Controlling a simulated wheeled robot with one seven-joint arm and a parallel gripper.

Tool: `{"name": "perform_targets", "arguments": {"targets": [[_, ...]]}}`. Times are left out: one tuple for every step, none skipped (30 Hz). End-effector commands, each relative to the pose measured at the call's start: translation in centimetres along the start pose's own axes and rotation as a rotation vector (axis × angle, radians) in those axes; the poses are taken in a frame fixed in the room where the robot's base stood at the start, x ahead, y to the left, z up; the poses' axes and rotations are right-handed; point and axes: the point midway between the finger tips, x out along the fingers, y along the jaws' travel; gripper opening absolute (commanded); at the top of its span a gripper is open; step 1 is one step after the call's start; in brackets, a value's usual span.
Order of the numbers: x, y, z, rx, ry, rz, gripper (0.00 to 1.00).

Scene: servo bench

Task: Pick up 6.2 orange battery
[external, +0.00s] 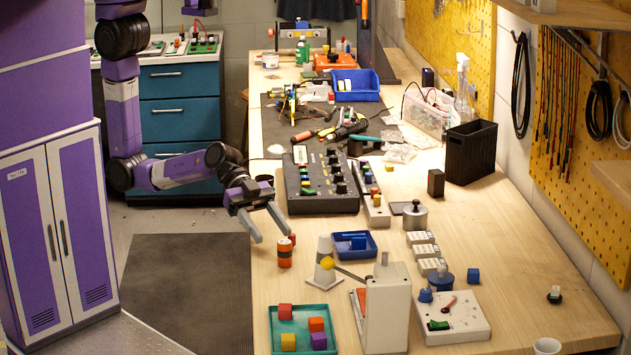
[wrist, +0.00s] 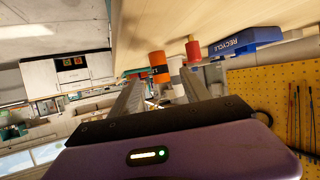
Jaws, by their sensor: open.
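The orange battery (external: 285,253), a short cylinder with a dark band, stands upright near the left edge of the bench. In the wrist view the orange battery (wrist: 158,63) appears just beyond and between my fingertips. My gripper (external: 273,238) is open and empty; its two fingers point down toward the battery from the upper left. The fingers also show in the wrist view (wrist: 160,80), spread apart. I cannot tell whether either finger touches the battery. No label reading 6.2 is legible.
A small red cylinder (external: 292,239) stands just behind the battery, near a finger. A blue tray (external: 372,249) and a grey cone-shaped stand (external: 324,262) are to the right. A teal tray with coloured cubes (external: 275,339) is in front. A black control box (external: 318,204) lies behind.

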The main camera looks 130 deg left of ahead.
Motion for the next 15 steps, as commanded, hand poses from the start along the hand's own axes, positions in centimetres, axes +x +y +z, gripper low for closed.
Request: {"name": "perform_targets", "arguments": {"targets": [[0.3, 0.0, -0.1, 0.006, 0.0, 0.001, 0.55], [0.5, 0.0, -0.1, 0.008, 0.001, 0.001, 0.55], [0.9, 0.0, -0.1, 0.008, 0.001, 0.0, 0.55], [1.2, 0.0, -0.1, 0.008, 0.001, 0.0, 0.55], [1.6, 0.0, -0.1, 0.007, 0.0, 0.0, 0.55], [2.0, 0.0, -0.2, 0.007, 0.001, 0.0, 0.55], [2.3, 0.0, -0.2, 0.008, 0.001, -0.001, 0.55], [2.5, 0.0, -0.2, 0.007, 0.001, -0.001, 0.55], [2.9, 0.0, -0.2, 0.007, 0.001, -0.001, 0.55], [3.1, 0.0, -0.3, 0.008, 0.0, -0.001, 0.55], [3.4, 0.1, -0.4, 0.007, 0.0, -0.001, 0.55], [4.0, 0.1, -0.6, 0.008, 0.002, -0.001, 0.55], [4.4, 0.1, -0.6, 0.007, 0.0, -0.001, 0.55], [4.8, 0.1, -0.7, 0.007, 0.0, -0.001, 0.55], [5.4, 0.1, -0.8, 0.007, 0.001, -0.002, 0.55]]}}
